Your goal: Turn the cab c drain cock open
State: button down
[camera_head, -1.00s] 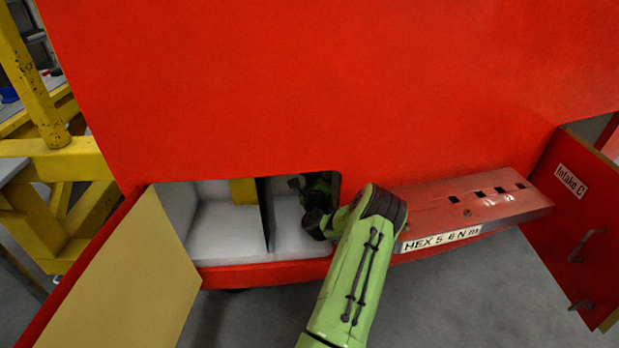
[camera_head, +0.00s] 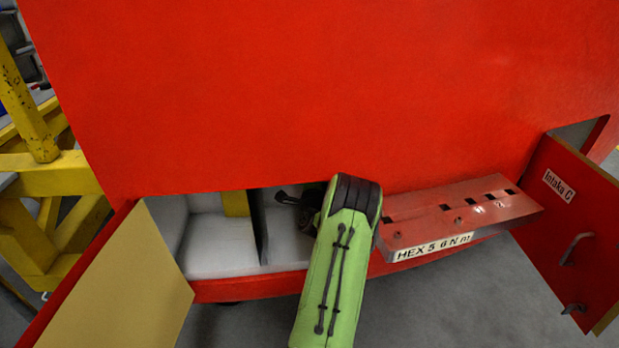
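The red nosecone has an open compartment low on its front, with white inner walls and a dark upright divider (camera_head: 259,232). My green arm (camera_head: 333,270) reaches up from the bottom and its far end bends into the right part of this compartment. A dark lever-like piece (camera_head: 287,198) shows there, just left of my arm. I cannot tell whether it is the drain cock or part of my gripper. My gripper's fingertips cannot be made out, hidden behind the arm or in shadow. No label for cab c shows.
An open tan-faced door (camera_head: 140,285) hangs at the lower left. A red tool ledge (camera_head: 455,218) labelled "HEX 5 6 N m" juts out right of my arm. An open red door labelled "Intake C" (camera_head: 560,230) stands at the right. Yellow framework (camera_head: 55,175) is at the left.

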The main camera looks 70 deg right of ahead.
dwell(0.4)
jog(key=c, duration=1.1)
grip_release()
